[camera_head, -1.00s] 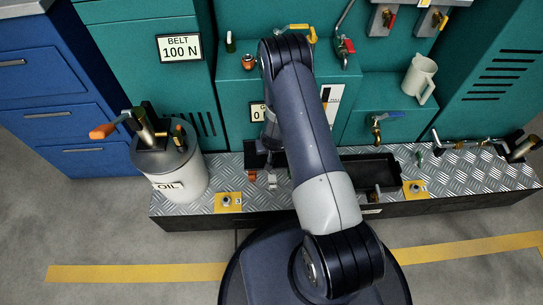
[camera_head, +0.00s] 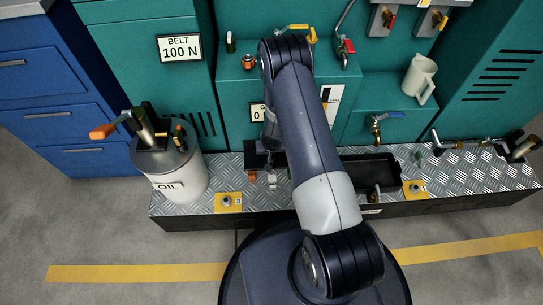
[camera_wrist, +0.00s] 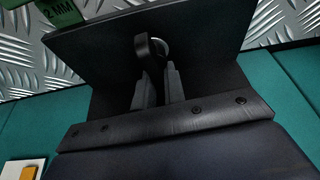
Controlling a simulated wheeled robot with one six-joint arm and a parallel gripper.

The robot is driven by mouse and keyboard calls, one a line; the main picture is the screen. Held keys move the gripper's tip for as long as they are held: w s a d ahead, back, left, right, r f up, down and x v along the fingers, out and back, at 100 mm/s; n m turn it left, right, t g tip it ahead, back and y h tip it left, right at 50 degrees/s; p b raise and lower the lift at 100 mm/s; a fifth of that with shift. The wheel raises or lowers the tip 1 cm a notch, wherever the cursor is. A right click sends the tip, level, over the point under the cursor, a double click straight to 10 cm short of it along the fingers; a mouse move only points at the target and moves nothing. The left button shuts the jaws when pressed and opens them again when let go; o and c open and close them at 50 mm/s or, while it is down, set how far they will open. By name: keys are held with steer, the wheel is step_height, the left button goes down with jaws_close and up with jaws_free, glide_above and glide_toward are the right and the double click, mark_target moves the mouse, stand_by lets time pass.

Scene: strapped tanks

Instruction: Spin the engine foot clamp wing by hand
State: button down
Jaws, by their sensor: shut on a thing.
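My gripper (camera_head: 271,181) is low over the tread-plate ledge, in front of the teal engine housing and partly hidden by my arm. In the wrist view its two grey fingers (camera_wrist: 158,80) are close together. Just past their tips is a small dark curved piece with a bright metal ring, which I take to be the engine foot clamp wing (camera_wrist: 143,46). The fingers are shut on it, though the exact contact is hard to see. A dark plate lies around and behind it. The wing cannot be made out in the head view.
The ledge (camera_head: 205,220) carries an oil can (camera_head: 170,172) at the left and yellow bolt plates (camera_head: 228,202) (camera_head: 414,188). A dark tray (camera_head: 370,170) lies right of my arm. A green "2 MM" block (camera_wrist: 62,10) is at the wrist view's upper left.

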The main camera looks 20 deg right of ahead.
steer(key=shift+s+d+r+m+h+p, duration=0.1)
steer(key=shift+m+h+p, duration=0.65)
steer(key=shift+p, duration=3.8)
steer(key=shift+s+d+m+p, duration=0.1)
steer(key=shift+m+p, duration=0.95)
steer(key=shift+p, duration=0.2)
steer(key=shift+d+m+g, duration=0.1)
steer(key=shift+m+g, duration=0.2)
steer(key=shift+m, duration=0.3)
steer(key=shift+m, duration=0.3)
steer(key=shift+s+d+m+g+h+b, duration=0.15)
steer(key=shift+m+g+h+b, duration=0.2)
steer(key=shift+m, duration=0.7)
steer(key=shift+s+d+m+g+h+b, duration=0.15)
steer(key=shift+m+g+h+b, duration=0.15)
steer(key=shift+m, duration=0.75)
steer(key=shift+f, duration=0.2)
